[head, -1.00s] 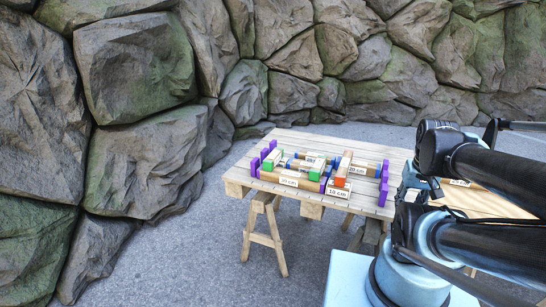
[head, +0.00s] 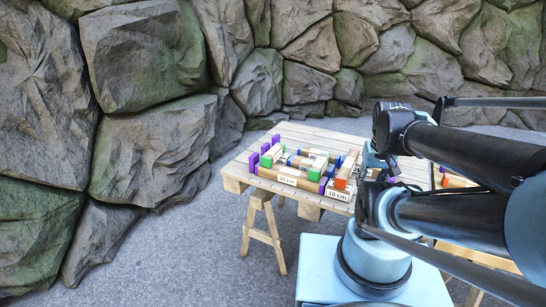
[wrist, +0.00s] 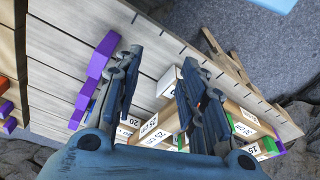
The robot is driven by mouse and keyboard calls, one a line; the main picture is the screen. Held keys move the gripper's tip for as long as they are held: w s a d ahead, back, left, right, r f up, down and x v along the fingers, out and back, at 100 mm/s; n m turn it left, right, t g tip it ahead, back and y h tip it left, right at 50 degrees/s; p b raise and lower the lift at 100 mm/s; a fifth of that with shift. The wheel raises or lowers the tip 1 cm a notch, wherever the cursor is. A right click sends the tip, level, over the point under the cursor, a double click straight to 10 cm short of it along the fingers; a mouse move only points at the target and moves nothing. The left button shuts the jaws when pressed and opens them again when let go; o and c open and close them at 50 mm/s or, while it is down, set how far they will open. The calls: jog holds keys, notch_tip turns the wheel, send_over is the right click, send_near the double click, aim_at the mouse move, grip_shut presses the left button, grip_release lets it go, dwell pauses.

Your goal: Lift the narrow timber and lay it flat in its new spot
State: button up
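Several wooden timbers with coloured ends and white length labels lie on a slatted trestle table (head: 300,134). I cannot tell which is the narrow timber. In the head view a long timber labelled 30 cm (head: 302,183) lies along the near edge, and one with an orange end (head: 345,170) sits to its right. My gripper (wrist: 160,64) is open in the wrist view, its two fingers well apart. A timber labelled 25 cm (wrist: 154,125) shows between and below the fingers, with no visible grip on it.
Purple pieces (wrist: 97,68) stand left of my gripper in the wrist view. More labelled timbers (wrist: 245,120) lie to the right of the fingers. Bare slats (wrist: 55,55) show at the left. A rock wall (head: 150,110) rises behind and left of the table.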

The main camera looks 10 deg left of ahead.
jog(key=shift+o, duration=0.9)
jog(key=shift+s+a+r, duration=0.15)
jog(key=shift+a+r, duration=0.1)
jog(key=shift+r, duration=0.55)
notch_tip(320, 180, up, 9)
jog(key=m+g, duration=0.2)
jog(key=m, duration=0.2)
send_over(274, 150)
jog(key=f, duration=1.1)
jog(key=shift+d+f, duration=0.15)
jog(key=shift+d, duration=0.05)
jog(key=shift+a+f, duration=0.15)
jog(key=shift+f, duration=1.25)
jog(key=shift+a+f, duration=0.1)
jog(key=shift+f, duration=1.25)
jog(key=c, duration=1.2)
